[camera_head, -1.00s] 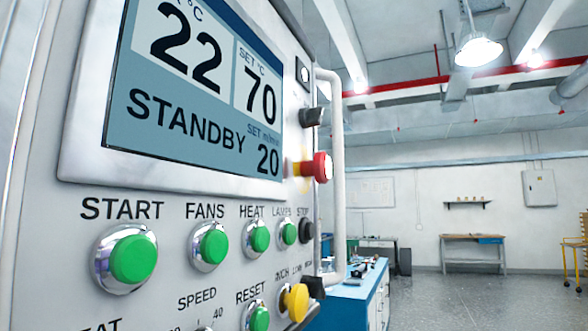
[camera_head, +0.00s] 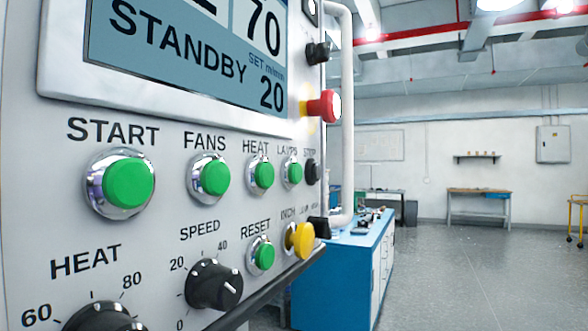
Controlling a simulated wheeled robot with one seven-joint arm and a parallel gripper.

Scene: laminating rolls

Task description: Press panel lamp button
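The control panel (camera_head: 165,238) fills the left of the head view, seen at a steep slant. The lamps button (camera_head: 294,173) is a small green button in a silver ring under the label "LAMPS". It stands between the green HEAT button (camera_head: 265,175) and the black STOP button (camera_head: 312,171). It is unlit as far as I can tell. The display (camera_head: 185,50) reads STANDBY, 70 and 20. My gripper is not in view.
A red mushroom knob (camera_head: 324,106) and a yellow INCH knob (camera_head: 300,239) stick out from the panel. A pale pipe (camera_head: 347,120) runs behind it. A blue bench (camera_head: 345,265) stands beyond. Open grey floor (camera_head: 450,280) lies to the right.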

